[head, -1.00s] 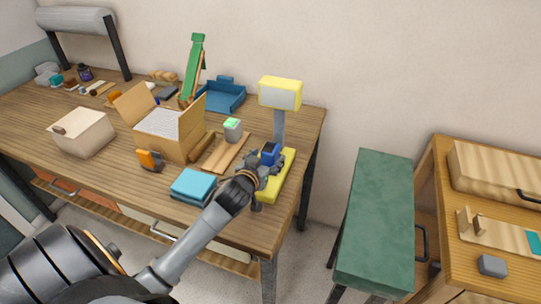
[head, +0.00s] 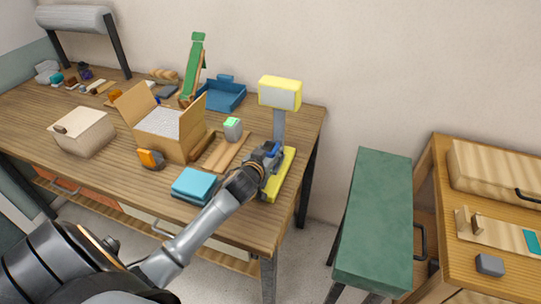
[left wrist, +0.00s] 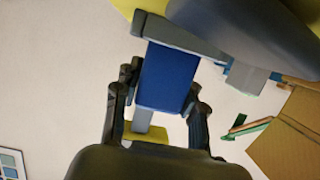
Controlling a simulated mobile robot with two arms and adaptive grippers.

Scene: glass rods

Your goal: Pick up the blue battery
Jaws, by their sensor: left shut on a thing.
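The blue battery (head: 268,147) is at the yellow scale on the workbench, largely hidden by my gripper in the head view. In the left wrist view the battery (left wrist: 168,75) is a blue block with grey at its upper edge, between the two dark fingers. My left gripper (head: 264,160) is shut on it; the gripper also shows in the left wrist view (left wrist: 160,100). I cannot tell whether the battery touches the scale. My right gripper is not in view.
The yellow scale base (head: 283,174) has a post and a yellow-framed display (head: 280,94). Teal books (head: 194,185), an orange-and-dark object (head: 151,159), an open cardboard box (head: 165,125) and a grey-green block (head: 233,129) lie left. A green bench (head: 375,215) stands right.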

